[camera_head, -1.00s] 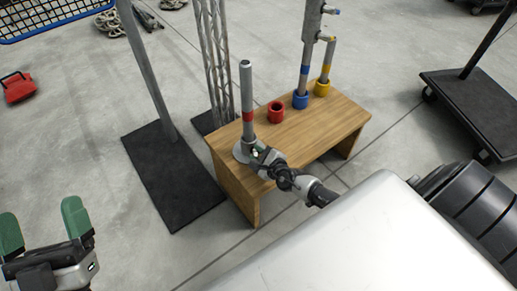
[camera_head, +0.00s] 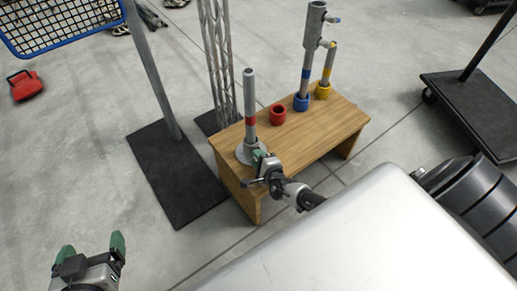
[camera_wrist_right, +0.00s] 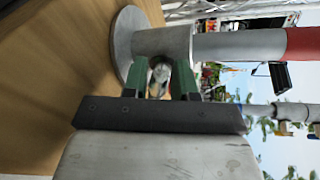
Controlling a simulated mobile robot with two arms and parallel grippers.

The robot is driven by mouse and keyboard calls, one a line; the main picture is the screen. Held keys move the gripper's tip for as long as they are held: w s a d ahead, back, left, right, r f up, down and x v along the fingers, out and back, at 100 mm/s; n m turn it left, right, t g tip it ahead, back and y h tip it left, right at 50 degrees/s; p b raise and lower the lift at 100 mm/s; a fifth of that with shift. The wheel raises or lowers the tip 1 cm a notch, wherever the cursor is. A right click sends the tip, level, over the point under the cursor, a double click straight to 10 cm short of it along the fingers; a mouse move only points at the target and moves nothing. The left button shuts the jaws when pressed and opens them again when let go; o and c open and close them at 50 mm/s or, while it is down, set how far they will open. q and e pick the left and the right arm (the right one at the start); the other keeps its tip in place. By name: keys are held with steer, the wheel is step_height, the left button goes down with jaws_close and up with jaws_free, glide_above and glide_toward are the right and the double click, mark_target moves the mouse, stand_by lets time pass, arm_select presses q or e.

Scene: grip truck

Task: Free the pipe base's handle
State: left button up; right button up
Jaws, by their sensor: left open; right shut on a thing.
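The pipe base (camera_head: 243,153) is a grey round flange with a short collar at the left end of the wooden bench. A grey pipe with a red band (camera_head: 249,105) stands upright in it. The base also shows in the right wrist view (camera_wrist_right: 160,42). My right gripper (camera_head: 262,157) is at the front of the collar. In the right wrist view its green fingers (camera_wrist_right: 165,78) are shut on the small metal handle (camera_wrist_right: 160,76), which is mostly hidden between them. My left gripper (camera_head: 91,248) is open and empty at the lower left, away from the bench.
The wooden bench (camera_head: 325,125) also carries a red ring (camera_head: 278,114), a blue ring (camera_head: 301,101) and a yellow ring (camera_head: 323,91); pipes stand in the blue and yellow ones. A black base plate (camera_head: 175,180) with a post lies left of the bench. A black dolly (camera_head: 465,105) is at right.

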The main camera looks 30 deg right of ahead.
arm_select(q)
steer(key=shift+s+a+f, duration=0.1)
steer(key=shift+s+f, duration=0.05)
steer(key=shift+f, duration=0.1)
arm_select(e)
steer(key=o, duration=0.9)
arm_select(q)
steer(key=shift+g, duration=0.3)
arm_select(e)
steer(key=shift+s, duration=0.1)
